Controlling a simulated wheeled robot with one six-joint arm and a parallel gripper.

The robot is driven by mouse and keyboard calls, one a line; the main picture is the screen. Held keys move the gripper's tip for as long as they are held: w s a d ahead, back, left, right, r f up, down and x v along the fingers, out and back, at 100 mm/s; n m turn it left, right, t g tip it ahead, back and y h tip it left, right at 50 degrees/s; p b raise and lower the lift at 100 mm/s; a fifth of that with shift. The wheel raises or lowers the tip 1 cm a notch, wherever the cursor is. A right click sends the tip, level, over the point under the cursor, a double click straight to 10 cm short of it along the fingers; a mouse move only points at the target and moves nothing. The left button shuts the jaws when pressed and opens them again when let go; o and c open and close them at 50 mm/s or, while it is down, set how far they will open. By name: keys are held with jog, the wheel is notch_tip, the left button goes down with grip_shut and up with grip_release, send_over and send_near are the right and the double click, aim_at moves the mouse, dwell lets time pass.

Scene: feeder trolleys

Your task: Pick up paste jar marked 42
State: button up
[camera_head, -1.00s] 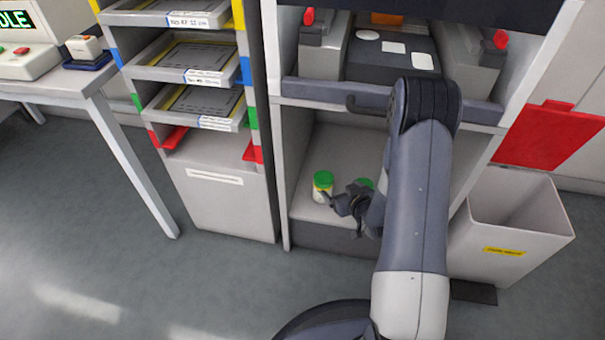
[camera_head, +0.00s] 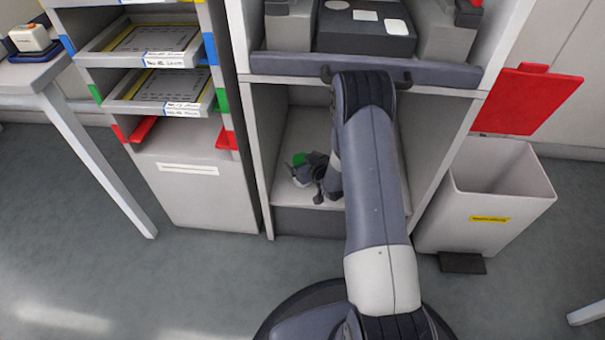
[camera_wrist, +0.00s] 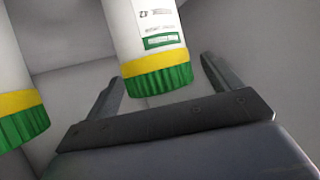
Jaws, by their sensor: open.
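A white paste jar (camera_wrist: 150,35) with a yellow band and green lid fills the upper middle of the wrist view, upside down in that picture. Its label carries small print and a green box; I cannot read a number. My gripper (camera_wrist: 160,68) is open, with one finger on each side of this jar; contact is not visible. A second similar jar (camera_wrist: 14,85) is cut off at the left edge. In the head view, one green-lidded jar (camera_head: 299,159) stands on the lower shelf, partly hidden by my gripper (camera_head: 307,177). The other jar is hidden there.
The jars' bay lies between upright side panels (camera_head: 259,150), under a grey cross bar (camera_head: 290,67). A tray rack (camera_head: 190,190) stands left. A grey bin (camera_head: 490,205) stands right, below a red panel (camera_head: 525,97).

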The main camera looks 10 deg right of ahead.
jog(key=shift+w, duration=0.15)
jog(key=c, duration=1.5)
